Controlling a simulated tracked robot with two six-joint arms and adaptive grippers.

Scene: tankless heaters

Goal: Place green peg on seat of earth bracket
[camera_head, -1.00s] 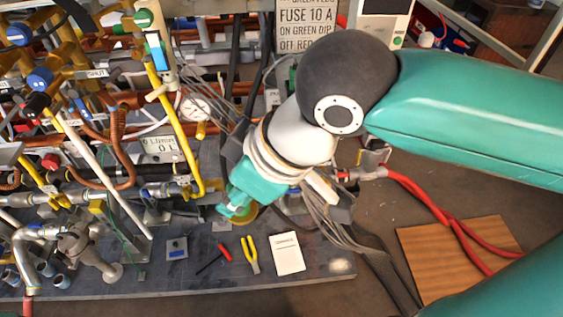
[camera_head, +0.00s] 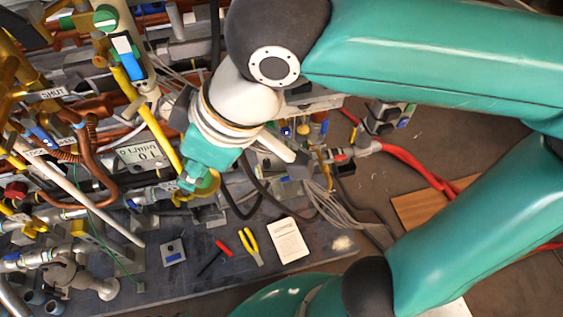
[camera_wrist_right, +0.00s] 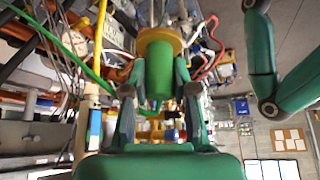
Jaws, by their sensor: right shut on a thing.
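My right gripper (camera_head: 196,182) is shut on the green peg (camera_wrist_right: 159,78). In the right wrist view the peg sits between the two fingers, with a round brass-yellow flange (camera_wrist_right: 159,41) at its far end. In the head view the flange (camera_head: 208,186) shows just beside the fingertips, and the green of the peg is hard to separate from the teal gripper. The gripper is above the bench's back part, close to a yellow pipe. A small grey bracket (camera_head: 209,213) stands just below it in the picture; I cannot tell whether it is the earth bracket. My left gripper is not in view.
Yellow (camera_head: 146,118) and copper pipes crowd the left. A 0 L/min display (camera_head: 139,154) stands left of the gripper. Pliers (camera_head: 250,246), a red-handled tool (camera_head: 222,240) and a white card (camera_head: 289,240) lie on the dark bench (camera_head: 185,283). Red cables (camera_head: 415,168) run at right.

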